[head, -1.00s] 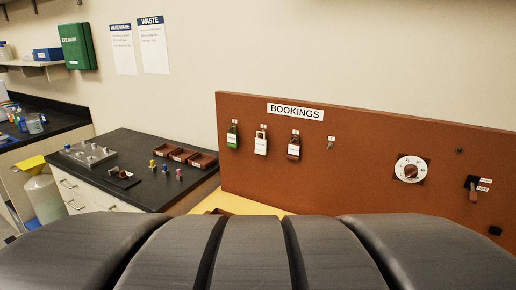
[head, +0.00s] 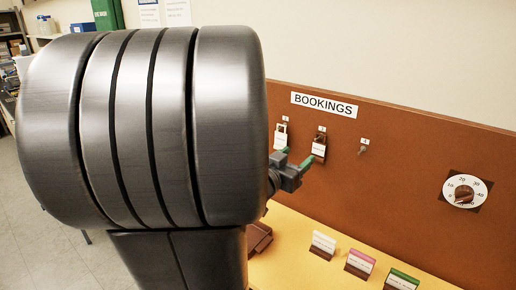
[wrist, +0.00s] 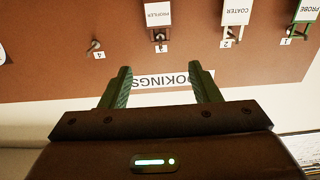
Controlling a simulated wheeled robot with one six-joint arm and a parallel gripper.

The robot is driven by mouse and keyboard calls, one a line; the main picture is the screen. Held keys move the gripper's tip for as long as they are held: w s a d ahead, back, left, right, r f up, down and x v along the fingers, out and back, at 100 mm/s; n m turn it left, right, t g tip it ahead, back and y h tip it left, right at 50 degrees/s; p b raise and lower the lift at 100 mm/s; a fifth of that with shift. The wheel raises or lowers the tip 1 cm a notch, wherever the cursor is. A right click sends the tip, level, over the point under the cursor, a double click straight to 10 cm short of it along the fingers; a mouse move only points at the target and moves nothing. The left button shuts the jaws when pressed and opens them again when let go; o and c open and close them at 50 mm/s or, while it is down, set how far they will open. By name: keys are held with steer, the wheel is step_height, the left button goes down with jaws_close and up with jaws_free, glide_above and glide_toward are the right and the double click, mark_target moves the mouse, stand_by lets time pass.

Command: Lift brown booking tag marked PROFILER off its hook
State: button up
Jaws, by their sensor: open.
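The brown PROFILER tag (head: 319,147) hangs on its hook on the brown board under the BOOKINGS sign, with a white label on its face. It also shows, upside down, at the top of the wrist view (wrist: 158,14), partly cut off by the frame edge. My gripper (head: 293,161) is in front of the board, close to the tag and just left of it in the head view. In the wrist view the green fingers of my gripper (wrist: 160,82) are spread and empty, lined up roughly with the PROFILER hook (wrist: 159,47). Any contact cannot be told.
The cream COATER tag (head: 281,136) hangs left of the brown one, and an empty hook (head: 363,149) is to the right. The green PROBE tag (wrist: 305,12) shows in the wrist view. A dial (head: 463,190) is on the board; small card holders (head: 323,244) stand below.

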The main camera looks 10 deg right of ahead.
steer(key=x, duration=1.2)
steer(key=shift+w+d, duration=0.1)
steer(key=shift+w, duration=0.05)
jaws_close()
steer(key=shift+r+p, duration=0.2)
steer(key=shift+p, duration=0.25)
steer(key=shift+s+a+r+p, duration=0.4)
steer(key=shift+s+a, duration=0.1)
steer(key=shift+a, duration=0.1)
steer(key=shift+s+a, duration=0.1)
steer(key=p, duration=0.1)
glide_toward(316, 140)
steer(key=shift+w+d+r, duration=0.2)
steer(key=shift+w+d, duration=0.3)
steer(key=shift+w, duration=0.05)
